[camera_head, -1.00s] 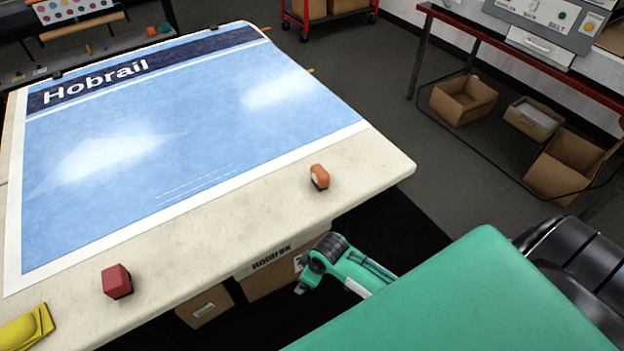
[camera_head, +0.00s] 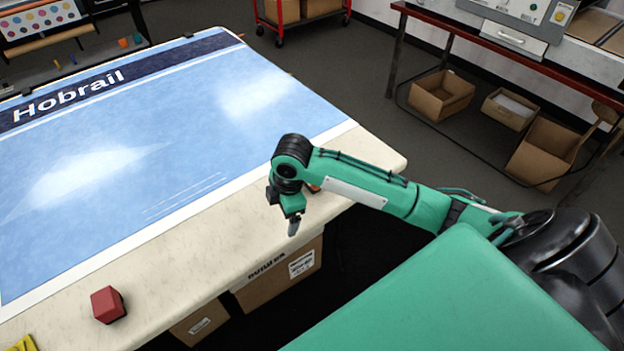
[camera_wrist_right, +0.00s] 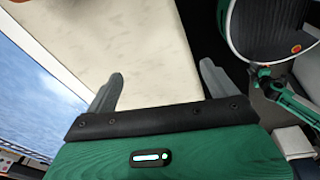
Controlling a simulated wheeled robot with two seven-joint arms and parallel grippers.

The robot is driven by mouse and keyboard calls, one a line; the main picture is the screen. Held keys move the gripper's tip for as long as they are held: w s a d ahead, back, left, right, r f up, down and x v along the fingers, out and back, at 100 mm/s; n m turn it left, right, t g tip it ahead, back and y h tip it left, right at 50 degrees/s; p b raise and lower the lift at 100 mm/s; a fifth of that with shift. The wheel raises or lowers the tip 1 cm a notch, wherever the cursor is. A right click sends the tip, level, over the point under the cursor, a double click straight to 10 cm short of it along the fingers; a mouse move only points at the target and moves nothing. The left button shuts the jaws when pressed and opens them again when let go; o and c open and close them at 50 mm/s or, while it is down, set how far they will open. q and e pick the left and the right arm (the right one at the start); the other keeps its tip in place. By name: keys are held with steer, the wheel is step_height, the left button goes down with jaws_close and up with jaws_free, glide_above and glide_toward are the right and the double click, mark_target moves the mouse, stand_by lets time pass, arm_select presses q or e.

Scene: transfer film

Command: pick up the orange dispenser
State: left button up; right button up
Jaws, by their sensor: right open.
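The orange dispenser (camera_head: 314,188) is mostly hidden behind my right arm in the head view; only a small orange bit shows near the table's front right edge. An orange-brown edge at the top left of the right wrist view may be part of it, but too little shows to tell. My right gripper (camera_head: 292,226) points down by the table's front edge, to the left of the dispenser in the picture. In the right wrist view my right gripper (camera_wrist_right: 160,85) has its two fingers wide apart with nothing between them. My left gripper is not in view.
A red block (camera_head: 108,304) and a yellow item (camera_head: 22,344) sit along the table's front edge (camera_head: 185,262). A blue Hobrail poster (camera_head: 150,150) covers most of the table. Cardboard boxes (camera_head: 278,278) stand below. A bench with several open boxes stands at the right.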

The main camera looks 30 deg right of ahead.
steer(key=w+d+r+n+g+h, duration=0.1)
steer(key=w+d+r, duration=0.3)
steer(key=d+r, duration=0.25)
steer(key=w+d+r+n, duration=0.1)
steer(key=w+d+r, duration=0.35)
steer(key=d, duration=0.25)
steer(key=f, duration=1.3)
steer(key=shift+s+p, duration=0.4)
steer(key=c, duration=1.1)
